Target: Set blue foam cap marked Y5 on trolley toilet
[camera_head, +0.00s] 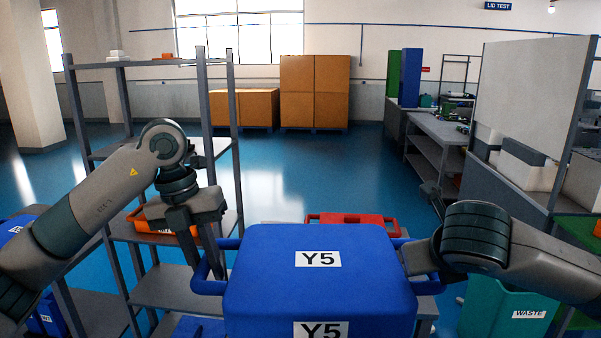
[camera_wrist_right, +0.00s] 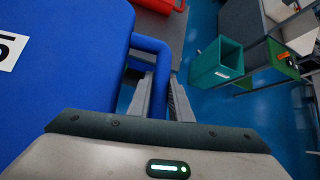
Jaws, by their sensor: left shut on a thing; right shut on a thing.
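The blue foam cap (camera_head: 320,282), marked Y5 on its top and front, is held level in front of me in the head view. It has a tube handle on each side. My left gripper (camera_head: 212,265) is shut on the left handle (camera_head: 202,278). My right gripper (camera_wrist_right: 163,98) is shut on the right handle (camera_wrist_right: 160,48), seen in the right wrist view. In the head view the right gripper's fingers are mostly hidden by its wrist. I cannot make out a toilet or trolley; the cap hides what is below and behind it.
A grey shelf rack (camera_head: 153,63) stands at the left, with an orange handled item (camera_head: 168,222) on it. A red handled item (camera_head: 352,218) lies just beyond the cap. A teal WASTE bin (camera_head: 505,308) and a workbench (camera_head: 437,128) are at the right. Blue floor is open beyond.

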